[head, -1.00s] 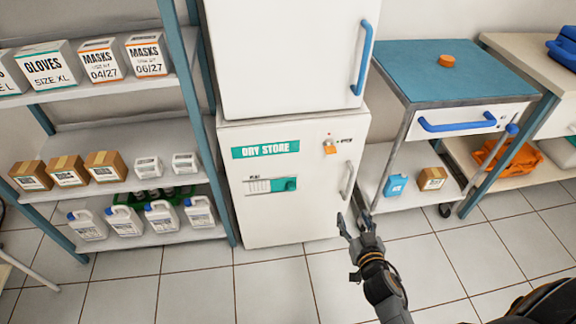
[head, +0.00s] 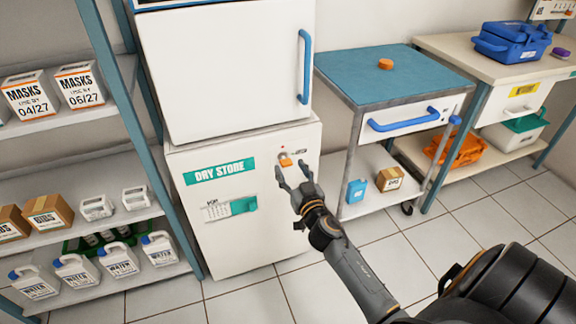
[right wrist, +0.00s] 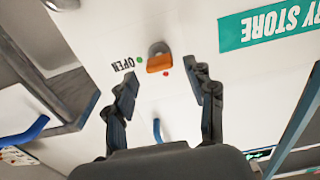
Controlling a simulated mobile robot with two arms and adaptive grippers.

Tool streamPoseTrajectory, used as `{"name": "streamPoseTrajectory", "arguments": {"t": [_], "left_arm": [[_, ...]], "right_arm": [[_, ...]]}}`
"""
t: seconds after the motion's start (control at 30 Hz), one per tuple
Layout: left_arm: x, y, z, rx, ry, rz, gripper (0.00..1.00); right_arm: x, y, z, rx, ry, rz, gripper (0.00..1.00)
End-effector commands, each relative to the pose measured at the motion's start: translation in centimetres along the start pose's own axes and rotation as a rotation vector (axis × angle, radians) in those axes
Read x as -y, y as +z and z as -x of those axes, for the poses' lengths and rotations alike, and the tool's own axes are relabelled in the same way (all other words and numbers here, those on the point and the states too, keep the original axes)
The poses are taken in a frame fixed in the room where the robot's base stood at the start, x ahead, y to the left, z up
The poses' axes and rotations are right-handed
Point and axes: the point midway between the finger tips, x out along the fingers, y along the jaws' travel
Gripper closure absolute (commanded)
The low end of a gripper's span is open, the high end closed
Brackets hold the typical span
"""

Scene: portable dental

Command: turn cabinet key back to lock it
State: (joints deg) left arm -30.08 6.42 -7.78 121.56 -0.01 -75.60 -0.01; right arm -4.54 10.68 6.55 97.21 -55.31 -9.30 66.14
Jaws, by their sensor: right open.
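The white dry store cabinet (head: 275,225) stands low in the middle of the head view. Its orange key (head: 285,161) sits in a lock near the top right of the front, left of a small dark label. In the right wrist view, which is upside down, the orange key (right wrist: 158,64) lies across its grey lock beside the OPEN label (right wrist: 123,65). My right gripper (head: 292,169) is open and empty in front of the cabinet. Its fingers (right wrist: 160,72) spread on either side of the key, apparently without touching it. My left gripper is not in view.
A white unit with a blue handle (head: 304,68) stands on the cabinet. A shelf rack (head: 130,75) is at left. A blue-topped cart (head: 340,69) with a blue handle stands close at right. Tiled floor (head: 220,300) is clear in front.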

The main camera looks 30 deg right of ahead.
Motion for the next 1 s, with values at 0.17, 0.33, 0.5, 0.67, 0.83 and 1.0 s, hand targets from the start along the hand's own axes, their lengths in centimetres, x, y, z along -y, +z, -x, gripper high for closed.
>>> {"name": "streamPoseTrajectory", "arguments": {"t": [0.17,0.33,0.5,0.67,0.83,1.0], "left_arm": [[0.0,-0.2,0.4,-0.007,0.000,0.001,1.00],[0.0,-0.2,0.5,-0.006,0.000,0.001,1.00],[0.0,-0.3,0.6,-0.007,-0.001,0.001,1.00],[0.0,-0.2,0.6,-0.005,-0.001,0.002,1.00],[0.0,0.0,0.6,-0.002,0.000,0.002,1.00],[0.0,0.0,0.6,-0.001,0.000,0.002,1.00]], "right_arm": [[0.1,0.0,-2.0,0.000,-0.001,0.001,0.45],[0.0,0.0,-2.6,0.000,-0.001,-0.001,0.45],[0.0,0.0,-2.6,0.001,-0.001,-0.001,0.45],[0.0,0.1,-2.5,0.001,-0.001,-0.001,0.70],[0.0,0.1,-2.5,0.001,-0.001,-0.001,1.00],[0.1,0.1,-2.5,0.001,-0.001,0.007,1.00]]}}
